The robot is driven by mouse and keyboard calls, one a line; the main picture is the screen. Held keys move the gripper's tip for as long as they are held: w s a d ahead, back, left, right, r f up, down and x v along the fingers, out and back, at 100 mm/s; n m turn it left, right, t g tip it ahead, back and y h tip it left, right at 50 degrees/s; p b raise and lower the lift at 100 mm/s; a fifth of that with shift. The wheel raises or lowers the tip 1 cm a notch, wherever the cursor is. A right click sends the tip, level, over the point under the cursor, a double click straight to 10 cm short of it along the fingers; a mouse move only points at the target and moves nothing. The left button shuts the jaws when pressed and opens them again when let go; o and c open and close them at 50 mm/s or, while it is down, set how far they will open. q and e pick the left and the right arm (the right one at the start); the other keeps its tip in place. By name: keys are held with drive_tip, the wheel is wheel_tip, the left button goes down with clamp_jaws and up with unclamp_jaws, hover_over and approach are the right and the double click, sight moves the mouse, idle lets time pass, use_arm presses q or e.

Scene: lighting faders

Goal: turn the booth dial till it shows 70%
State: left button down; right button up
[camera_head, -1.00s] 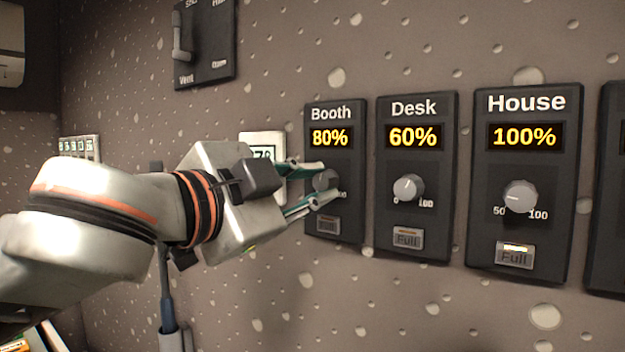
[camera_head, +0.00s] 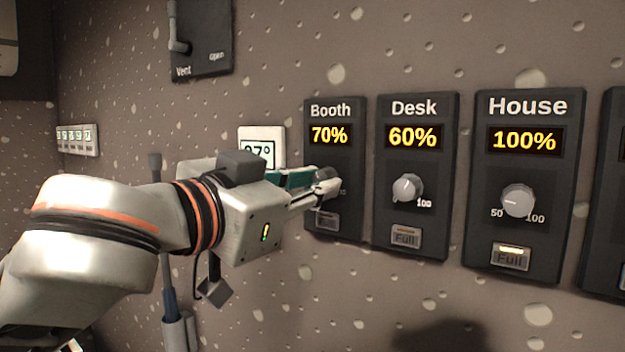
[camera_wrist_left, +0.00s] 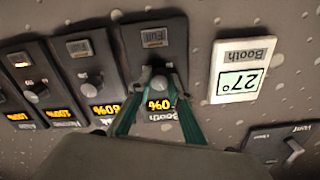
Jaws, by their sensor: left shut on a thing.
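The booth panel (camera_head: 318,222) is a dark plate on the wall, labelled Booth, and its yellow display (camera_head: 330,136) reads 70%. My left gripper (camera_head: 326,186) reaches in from the left and is shut on the booth dial, which it mostly hides in the head view. In the left wrist view the picture is upside down; the booth dial (camera_wrist_left: 158,82) sits between the two green-sided fingers of my left gripper (camera_wrist_left: 158,90). The fingers cover part of the display there. My right gripper is not in view.
To the right are the Desk panel (camera_head: 414,220) at 60% and the House panel (camera_head: 525,235) at 100%, each with a dial and a Full button. A white thermostat (camera_head: 262,140) is behind my gripper. A Vent lever plate (camera_head: 205,45) is above left.

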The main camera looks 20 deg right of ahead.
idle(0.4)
use_arm(q)
drive_tip(key=c, duration=1.8)
unclamp_jaws()
drive_tip(key=shift+c, duration=0.2)
drive_tip(key=v, duration=1.2)
